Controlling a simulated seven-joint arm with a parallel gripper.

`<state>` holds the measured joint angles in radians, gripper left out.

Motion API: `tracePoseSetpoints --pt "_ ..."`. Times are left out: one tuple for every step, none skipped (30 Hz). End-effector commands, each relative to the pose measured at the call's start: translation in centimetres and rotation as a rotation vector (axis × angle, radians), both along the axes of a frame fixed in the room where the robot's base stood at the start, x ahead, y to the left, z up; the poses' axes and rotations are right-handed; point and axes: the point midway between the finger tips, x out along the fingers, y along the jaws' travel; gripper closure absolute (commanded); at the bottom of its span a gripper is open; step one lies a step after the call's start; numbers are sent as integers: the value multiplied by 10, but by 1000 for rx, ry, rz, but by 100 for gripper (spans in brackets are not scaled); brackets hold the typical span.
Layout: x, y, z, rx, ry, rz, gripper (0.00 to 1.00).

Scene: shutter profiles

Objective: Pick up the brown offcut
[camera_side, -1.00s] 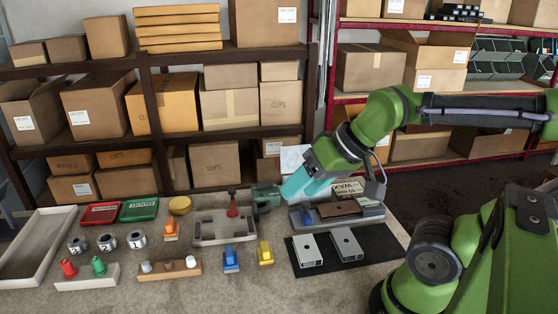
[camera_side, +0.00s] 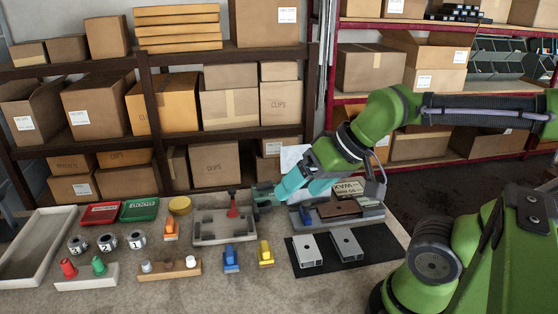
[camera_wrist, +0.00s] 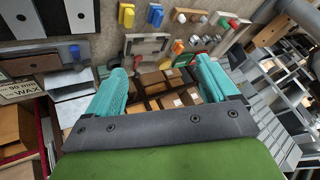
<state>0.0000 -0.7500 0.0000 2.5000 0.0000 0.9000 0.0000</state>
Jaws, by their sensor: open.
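The brown offcut (camera_side: 338,208) lies in the grey tray (camera_side: 375,217) right of centre in the side view. A flat brown piece that appears to be it also shows at the left of the wrist view (camera_wrist: 38,63). My gripper (camera_side: 298,191) is above the bench, just left of and higher than the offcut. In the wrist view its teal fingers (camera_wrist: 160,66) are spread apart with nothing between them. The offcut lies outside the fingers, to their left.
A blue clamp (camera_side: 307,214) stands left of the offcut, and a WAX sign (camera_side: 348,187) is behind it. Two grey profiles (camera_side: 307,250) (camera_side: 346,244) lie on a black mat in front. A grey-green vise-like block (camera_side: 264,194) is left of my gripper.

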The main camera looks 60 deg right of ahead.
Motion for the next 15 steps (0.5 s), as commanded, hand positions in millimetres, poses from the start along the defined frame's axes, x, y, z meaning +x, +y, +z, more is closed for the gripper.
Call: tracePoseSetpoints --pt "0 0 0 0 0 0 14" --pt "0 0 0 0 0 0 14" --pt "0 0 0 0 0 0 14" --pt "0 -1 0 0 0 -2 14" --pt "0 -2 0 1 2 -9 14" --pt "2 -6 -3 1 14 -24 14" --pt "3 -10 -7 1 30 -43 14" --pt "6 -16 -10 2 48 -64 14" --pt "11 -25 -13 2 71 -98 14" --pt "16 -34 -16 -1 93 -126 14" --pt "21 -44 -18 -9 117 -149 14" --pt "28 -60 -21 -33 154 -157 14" --pt "33 -73 -24 -58 183 -152 14" --pt "37 -88 -27 -86 213 -135 14" --pt "42 -107 -31 -127 254 -100 14"
